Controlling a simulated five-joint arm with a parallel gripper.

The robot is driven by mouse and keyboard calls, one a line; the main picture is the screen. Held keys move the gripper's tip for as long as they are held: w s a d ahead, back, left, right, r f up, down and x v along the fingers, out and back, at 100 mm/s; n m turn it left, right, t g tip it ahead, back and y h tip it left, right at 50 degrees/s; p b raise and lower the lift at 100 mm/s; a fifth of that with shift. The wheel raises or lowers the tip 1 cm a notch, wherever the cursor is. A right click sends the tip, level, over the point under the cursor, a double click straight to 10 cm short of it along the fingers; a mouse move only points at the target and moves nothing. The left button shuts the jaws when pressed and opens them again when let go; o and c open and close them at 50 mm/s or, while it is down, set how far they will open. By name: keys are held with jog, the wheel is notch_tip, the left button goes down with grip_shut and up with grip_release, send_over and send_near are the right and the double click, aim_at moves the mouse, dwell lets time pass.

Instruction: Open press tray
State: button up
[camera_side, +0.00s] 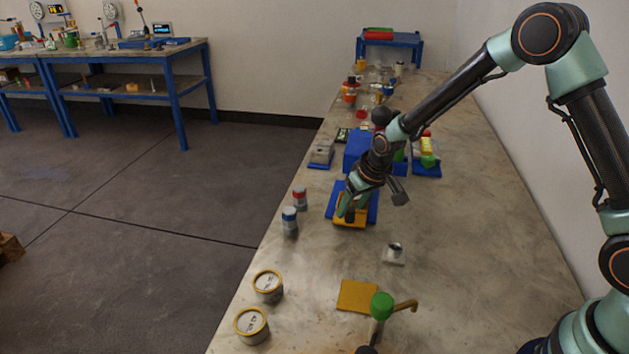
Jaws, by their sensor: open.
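A blue tray-like base (333,205) with a yellow-orange block (350,222) on it lies on the bench near the picture's middle; it may be the press tray, but I cannot tell for sure. My gripper (372,199) is open above this base. One finger is at the yellow block and the other is out to the right. I cannot tell whether the left finger touches the block. My gripper and wrist hide part of the base and the blue box (355,152) behind it.
Two small cans (290,222) stand at the bench's left edge, with two yellow-rimmed tins (268,286) nearer. A small pale block (394,254), a yellow plate (357,295) and a green-knobbed lever (382,306) are in front. Several items crowd the far end. The bench's right side is clear.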

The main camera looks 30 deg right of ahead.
jog(key=shift+w+f, duration=0.2)
jog(key=shift+f, duration=0.25)
grip_shut()
dwell(1.2)
